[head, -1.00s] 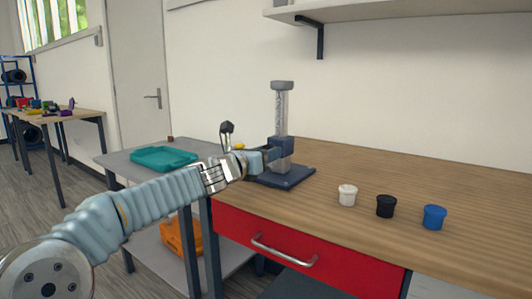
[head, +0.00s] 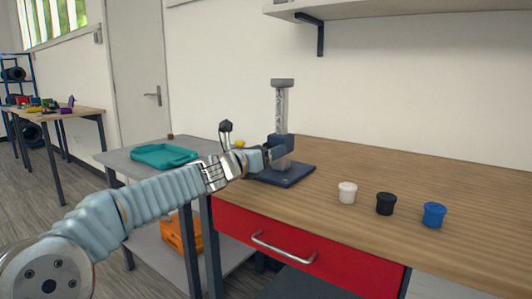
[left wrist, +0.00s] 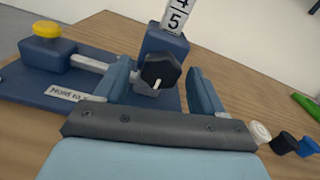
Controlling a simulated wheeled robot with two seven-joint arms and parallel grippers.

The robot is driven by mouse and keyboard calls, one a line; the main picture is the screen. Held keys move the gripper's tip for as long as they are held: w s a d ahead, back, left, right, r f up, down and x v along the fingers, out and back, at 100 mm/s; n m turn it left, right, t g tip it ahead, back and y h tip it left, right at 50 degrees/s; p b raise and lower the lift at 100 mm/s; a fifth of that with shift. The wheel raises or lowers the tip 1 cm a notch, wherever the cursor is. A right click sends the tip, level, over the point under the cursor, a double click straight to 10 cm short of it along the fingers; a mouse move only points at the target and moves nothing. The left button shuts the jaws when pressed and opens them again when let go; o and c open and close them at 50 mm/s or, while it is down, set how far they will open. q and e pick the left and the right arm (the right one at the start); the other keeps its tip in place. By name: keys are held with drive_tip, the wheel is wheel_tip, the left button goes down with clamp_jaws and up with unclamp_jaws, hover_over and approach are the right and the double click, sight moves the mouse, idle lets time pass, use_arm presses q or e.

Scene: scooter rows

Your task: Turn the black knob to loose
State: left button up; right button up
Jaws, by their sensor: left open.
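The black knob (left wrist: 161,71) sits on the side of the dark blue block of a measuring stand (head: 281,147), with a white mark on its face pointing downward in the left wrist view. My left gripper (left wrist: 168,84) is open, with one blue finger on each side of the knob in that view. I cannot tell whether the fingers touch it. In the head view my left gripper (head: 268,158) is in front of the stand, and the knob is hidden. The stand's base (head: 284,176) carries a yellow button (left wrist: 46,29) and a partly hidden label (left wrist: 70,93). My right gripper is not in view.
White (head: 347,193), black (head: 385,204) and blue (head: 434,215) lidded pots stand on the wooden bench to the right. A teal tray (head: 163,156) lies on the grey cart at left. Bench space between stand and pots is clear.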

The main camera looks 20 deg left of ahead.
use_arm(q)
drive_tip(key=b+v, duration=0.1)
drive_tip(key=v, duration=1.3)
drive_tip(key=shift+w, duration=0.1)
